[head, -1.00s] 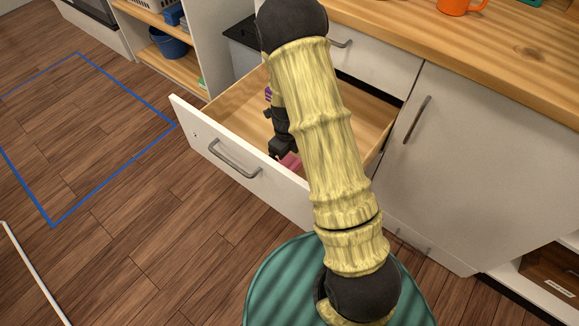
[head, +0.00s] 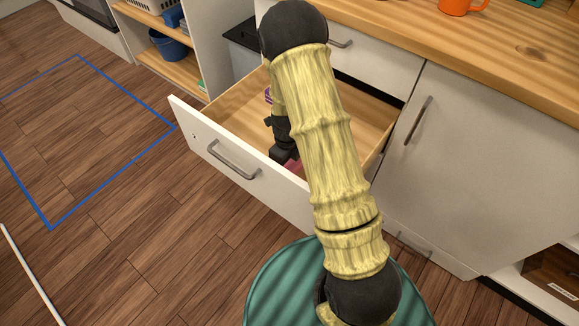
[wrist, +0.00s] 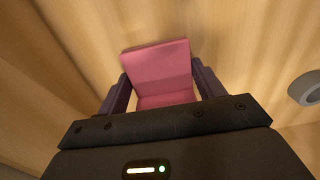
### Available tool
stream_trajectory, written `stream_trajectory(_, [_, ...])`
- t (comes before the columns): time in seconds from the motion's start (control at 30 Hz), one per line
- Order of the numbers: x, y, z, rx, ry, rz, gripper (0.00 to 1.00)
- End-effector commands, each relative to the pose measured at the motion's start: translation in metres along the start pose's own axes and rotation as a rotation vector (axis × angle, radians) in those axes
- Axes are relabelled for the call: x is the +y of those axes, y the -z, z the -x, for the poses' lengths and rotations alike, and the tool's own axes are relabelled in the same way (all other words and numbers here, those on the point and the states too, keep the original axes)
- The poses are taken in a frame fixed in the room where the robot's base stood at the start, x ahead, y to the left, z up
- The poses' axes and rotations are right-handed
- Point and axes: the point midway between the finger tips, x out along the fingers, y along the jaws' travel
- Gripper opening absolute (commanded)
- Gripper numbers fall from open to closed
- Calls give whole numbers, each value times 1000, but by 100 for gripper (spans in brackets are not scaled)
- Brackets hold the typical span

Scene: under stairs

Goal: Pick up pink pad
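The pink pad (wrist: 160,70) lies in the open wooden drawer (head: 233,113). In the wrist view it shows as a pink block between and just beyond the two dark fingers of my gripper (wrist: 165,92). The fingers stand apart, one on each side of the pad, with only narrow gaps visible; firm contact cannot be made out. In the head view a small patch of the pad (head: 294,164) shows beside my gripper, near the drawer's front panel. My arm hides the rest of it.
A purple item (head: 268,95) lies in the drawer by its left side. A grey round object (wrist: 306,89) shows at the right in the wrist view. The drawer's front panel (head: 198,148) and the cabinet door (head: 470,150) bound the space. An orange mug (head: 460,6) stands on the counter.

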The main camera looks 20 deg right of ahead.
Motion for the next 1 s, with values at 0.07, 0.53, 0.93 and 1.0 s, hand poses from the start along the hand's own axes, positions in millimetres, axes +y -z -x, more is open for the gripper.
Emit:
stream_trajectory(0.07, [0,0,0,0,0,0,42])
stream_trajectory(0.53, [0,-1,33,-3,2,2,41])
stream_trajectory(0.93, [0,-1,98,-2,-1,1,41])
stream_trajectory(1.0, [0,0,100,-1,-1,0,41])
